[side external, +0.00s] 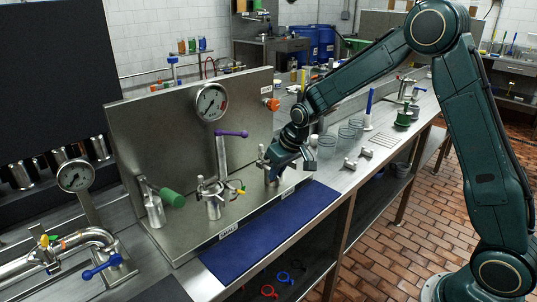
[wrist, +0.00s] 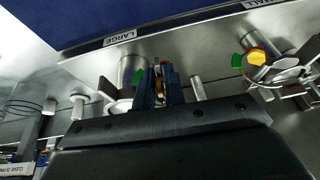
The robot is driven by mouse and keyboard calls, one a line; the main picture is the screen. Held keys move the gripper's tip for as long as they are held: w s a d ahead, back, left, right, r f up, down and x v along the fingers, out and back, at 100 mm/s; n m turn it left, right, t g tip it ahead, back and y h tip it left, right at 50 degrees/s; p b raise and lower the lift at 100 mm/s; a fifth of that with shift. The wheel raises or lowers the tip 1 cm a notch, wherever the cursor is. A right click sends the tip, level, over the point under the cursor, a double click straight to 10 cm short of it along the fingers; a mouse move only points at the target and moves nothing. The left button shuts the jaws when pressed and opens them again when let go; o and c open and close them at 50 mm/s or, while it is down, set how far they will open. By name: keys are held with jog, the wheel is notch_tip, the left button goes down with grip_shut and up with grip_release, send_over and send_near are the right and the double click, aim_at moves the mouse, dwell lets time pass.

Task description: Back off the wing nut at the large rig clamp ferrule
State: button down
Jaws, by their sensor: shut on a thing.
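The large rig clamp ferrule (wrist: 131,70) is a steel cylinder behind the "LARGE" label in the wrist view. In the side view its steel fitting (side external: 271,174) stands at the right end of the panel's shelf, partly covered by my gripper (side external: 305,160). In the wrist view my gripper (wrist: 160,90) has its two blue fingers close together beside the ferrule. They are shut on the wing nut (wrist: 158,86), of which only a thin brass-orange strip shows between them. The rest of the nut and its bolt are hidden.
The "LARGE" label (wrist: 120,38) is on the shelf edge. To the right in the wrist view is another clamp with a yellow knob (wrist: 257,56). In the side view a purple-handled valve (side external: 221,150) and a gauge (side external: 212,102) stand nearby. A blue mat (side external: 270,232) lies clear in front.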

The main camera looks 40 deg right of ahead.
dwell(0.4)
jog(key=c, duration=1.6)
grip_release()
jog(key=shift+r, duration=0.1)
jog(key=shift+v, duration=6.8)
jog(key=shift+a+r, duration=0.1)
jog(key=shift+t, duration=0.5)
jog(key=s+a+r, duration=0.1)
jog(key=s, duration=0.8)
jog(key=s+r, duration=0.1)
jog(key=s, duration=0.9)
jog(key=s+a+r, duration=0.1)
jog(key=s, duration=0.8)
jog(key=shift+s+a+r, duration=0.15)
jog(key=shift+a+r, duration=0.2)
jog(key=shift+r, duration=0.05)
